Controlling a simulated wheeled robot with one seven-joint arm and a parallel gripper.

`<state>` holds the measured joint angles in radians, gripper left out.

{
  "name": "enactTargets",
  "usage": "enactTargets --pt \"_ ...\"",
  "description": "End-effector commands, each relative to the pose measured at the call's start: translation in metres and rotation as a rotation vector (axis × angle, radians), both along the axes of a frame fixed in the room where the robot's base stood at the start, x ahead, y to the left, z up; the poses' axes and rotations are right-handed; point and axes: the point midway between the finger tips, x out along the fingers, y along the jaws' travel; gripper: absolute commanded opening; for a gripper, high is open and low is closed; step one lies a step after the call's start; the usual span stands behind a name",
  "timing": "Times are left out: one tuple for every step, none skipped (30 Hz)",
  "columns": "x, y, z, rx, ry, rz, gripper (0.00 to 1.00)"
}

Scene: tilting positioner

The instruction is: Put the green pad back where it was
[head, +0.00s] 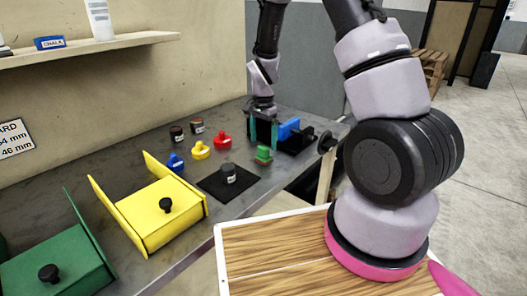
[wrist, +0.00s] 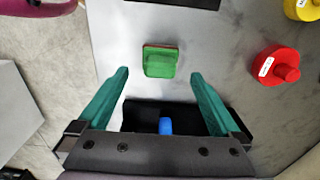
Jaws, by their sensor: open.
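The green pad (head: 263,155) is a small green block with a raised grip on the grey bench, near its front edge. In the wrist view the green pad (wrist: 160,62) lies just beyond the fingertips, roughly centred between them, with a thin reddish-brown edge along its top. My gripper (head: 264,138) has teal fingers and is over the bench, behind the pad. In the wrist view my gripper (wrist: 159,76) is open, with nothing held between its fingertips. A black fixture with a blue part (head: 289,128) stands beside it; its blue part (wrist: 165,126) shows between the finger bases.
Red (head: 222,141), yellow (head: 200,151) and blue (head: 176,162) knobbed pieces stand to the left. A black mat (head: 211,187) bears a dark knobbed piece. Yellow (head: 150,222) and green (head: 60,272) tilted fixtures stand at the front left.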

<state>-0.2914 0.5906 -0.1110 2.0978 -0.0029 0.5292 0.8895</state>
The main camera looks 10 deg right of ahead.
Motion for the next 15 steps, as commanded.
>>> enactTargets --pt "0.001 0.001 0.012 0.001 -0.004 0.000 1.00" --pt "0.001 0.001 0.018 0.001 -0.004 0.000 1.00" --pt "0.001 0.001 0.026 0.002 -0.004 0.000 1.00" --pt "0.001 0.001 0.031 0.002 -0.004 0.001 1.00" --pt "0.000 0.000 0.036 0.001 -0.003 0.001 1.00" --pt "0.001 0.000 0.042 0.000 -0.004 0.001 1.00" --pt "0.000 0.000 0.045 0.000 -0.002 0.001 1.00" --pt "0.000 0.000 0.048 0.000 -0.002 0.000 1.00" --pt "0.000 0.000 0.052 0.000 -0.002 0.000 1.00" --pt "0.000 0.000 0.054 0.001 -0.001 0.000 1.00" --pt "0.000 0.000 0.056 0.001 -0.001 0.000 1.00" --pt "0.000 0.000 0.057 0.000 0.000 0.000 1.00" --pt "0.000 0.000 0.058 0.000 0.000 0.000 1.00" --pt "0.000 0.000 0.059 0.000 0.000 0.001 1.00" --pt "0.000 0.000 0.060 0.001 -0.002 0.001 1.00"
